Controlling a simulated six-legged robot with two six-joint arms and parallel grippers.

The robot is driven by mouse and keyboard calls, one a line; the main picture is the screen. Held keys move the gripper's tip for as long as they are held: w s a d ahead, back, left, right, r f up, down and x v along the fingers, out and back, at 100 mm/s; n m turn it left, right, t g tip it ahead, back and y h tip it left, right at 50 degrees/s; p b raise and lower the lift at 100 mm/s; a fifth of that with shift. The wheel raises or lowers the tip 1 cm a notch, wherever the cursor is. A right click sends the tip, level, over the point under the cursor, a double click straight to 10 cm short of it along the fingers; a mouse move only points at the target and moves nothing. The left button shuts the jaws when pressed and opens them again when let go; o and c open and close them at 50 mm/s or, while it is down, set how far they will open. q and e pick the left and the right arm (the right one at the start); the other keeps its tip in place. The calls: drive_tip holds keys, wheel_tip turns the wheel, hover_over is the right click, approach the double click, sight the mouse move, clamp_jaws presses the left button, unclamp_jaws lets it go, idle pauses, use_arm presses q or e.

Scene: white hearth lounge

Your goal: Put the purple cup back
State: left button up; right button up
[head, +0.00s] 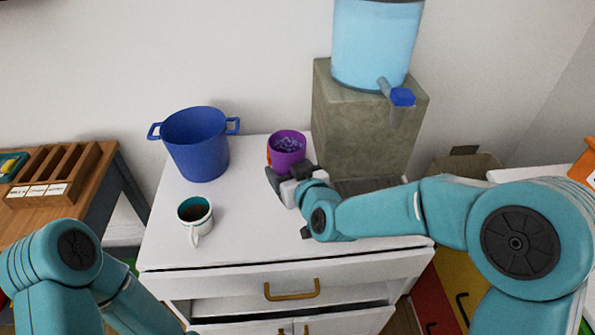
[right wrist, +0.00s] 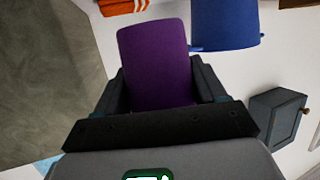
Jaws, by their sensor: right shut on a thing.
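The purple cup (head: 287,148) is at the back of the white cabinet top (head: 255,225), between the blue pot and the stone block. Its mouth faces up and shows a mottled bluish inside. My right gripper (head: 285,176) reaches it from the front and is shut on it. In the right wrist view the purple cup (right wrist: 155,60) fills the space between the two dark fingers of my right gripper (right wrist: 160,88). I cannot tell whether its base touches the cabinet top. My left arm shows at the lower left, but its gripper is out of view.
A blue two-handled pot (head: 197,145) stands left of the cup. A white mug (head: 195,217) with dark contents stands in front. A stone block (head: 365,125) bears a blue water dispenser (head: 375,45) with a tap. A wooden rack (head: 60,175) sits on the left table.

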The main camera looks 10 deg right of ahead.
drive_tip(key=shift+s+a+f+b, duration=0.15)
drive_tip(key=shift+a+f+b, duration=0.15)
drive_tip(key=shift+a, duration=0.3)
drive_tip(key=shift+s+a+f+n+y, duration=0.15)
drive_tip(key=shift+a+n+y, duration=0.1)
drive_tip(key=shift+a, duration=0.2)
drive_tip(key=shift+s+a+r+n+y, duration=0.15)
drive_tip(key=shift+a+y, duration=0.1)
drive_tip(key=shift+a, duration=0.15)
drive_tip(key=shift+f+b, duration=2.25)
drive_tip(key=shift+f, duration=1.25)
use_arm(q)
drive_tip(key=f, duration=0.5)
drive_tip(key=shift+d+f, duration=0.15)
drive_tip(key=shift+d, duration=0.1)
drive_tip(key=shift+f+b, duration=0.4)
use_arm(e)
drive_tip(key=shift+f, duration=0.3)
